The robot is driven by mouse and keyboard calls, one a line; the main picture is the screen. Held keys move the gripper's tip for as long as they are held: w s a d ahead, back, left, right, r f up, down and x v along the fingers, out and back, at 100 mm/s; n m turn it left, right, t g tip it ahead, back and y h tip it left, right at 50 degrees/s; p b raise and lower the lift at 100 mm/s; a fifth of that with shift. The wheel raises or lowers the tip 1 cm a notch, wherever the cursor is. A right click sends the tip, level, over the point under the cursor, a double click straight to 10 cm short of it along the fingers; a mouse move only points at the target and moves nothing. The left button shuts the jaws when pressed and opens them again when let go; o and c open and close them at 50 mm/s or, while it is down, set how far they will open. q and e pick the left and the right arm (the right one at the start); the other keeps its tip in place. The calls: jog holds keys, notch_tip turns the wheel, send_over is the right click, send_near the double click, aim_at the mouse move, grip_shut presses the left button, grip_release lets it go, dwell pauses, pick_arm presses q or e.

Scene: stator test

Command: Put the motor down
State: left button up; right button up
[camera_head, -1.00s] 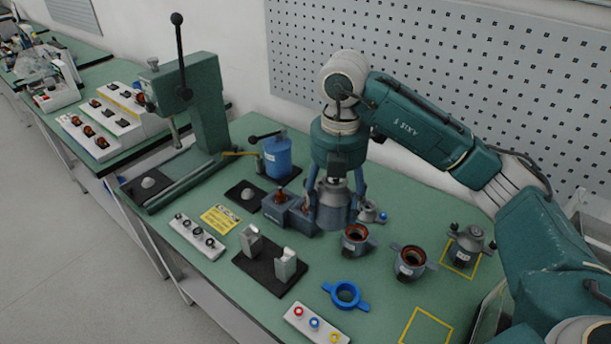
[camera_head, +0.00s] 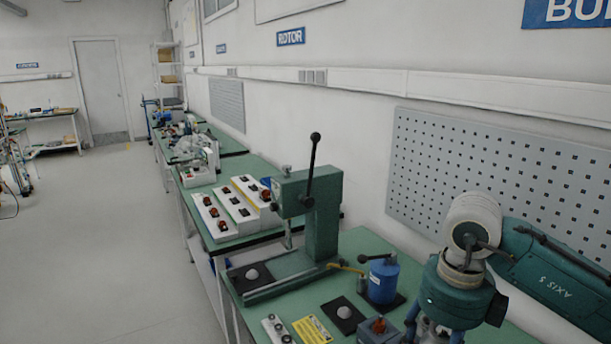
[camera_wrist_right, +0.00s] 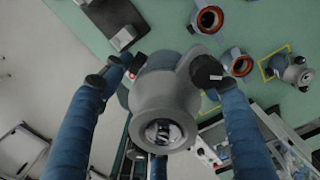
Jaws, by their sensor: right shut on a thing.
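The motor (camera_wrist_right: 165,95) is a grey round housing with side lugs. In the right wrist view it sits between the blue fingers of my right gripper (camera_wrist_right: 162,68), which is shut on it. It looks raised, with the table behind it. In the head view my right gripper's upper part (camera_head: 437,318) is at the bottom right, and its fingertips and the motor are cut off or hidden. A second grey motor (camera_wrist_right: 298,74) stands in a yellow square outline in the wrist view. My left gripper is not in view.
A green lever press (camera_head: 320,222) and a blue cylinder device (camera_head: 383,280) stand left of my right arm. The wrist view shows orange-ringed parts (camera_wrist_right: 209,19) (camera_wrist_right: 238,64) and a grey block on a dark plate (camera_wrist_right: 122,37). A pegboard (camera_head: 490,180) lines the wall.

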jog(key=n, duration=0.4)
jog(key=shift+s+a+r, duration=0.2)
jog(key=shift+s+a, duration=0.1)
jog(key=n, duration=0.4)
jog(key=shift+s+a+r, duration=0.1)
jog(key=shift+s+a, duration=0.15)
jog(key=shift+s, duration=0.1)
jog(key=n, duration=0.4)
jog(key=shift+s+a, duration=0.2)
jog(key=shift+s, duration=0.15)
jog(key=n, duration=0.3)
jog(key=shift+s+a+r+n, duration=0.1)
jog(key=shift+s+a+n, duration=0.05)
jog(key=shift+s+n, duration=0.25)
jog(key=n, duration=0.4)
jog(key=shift+s+a, duration=0.2)
jog(key=shift+s, duration=0.2)
jog(key=n, duration=0.2)
jog(key=s+n, duration=0.1)
jog(key=n, duration=0.1)
jog(key=shift+a, duration=0.15)
jog(key=n, duration=0.3)
jog(key=shift+s+a, duration=0.1)
jog(key=shift+s, duration=0.25)
jog(key=n, duration=0.2)
jog(key=s+n, duration=0.1)
jog(key=n, duration=0.1)
jog(key=shift+a+n, duration=0.15)
jog(key=shift+n, duration=0.15)
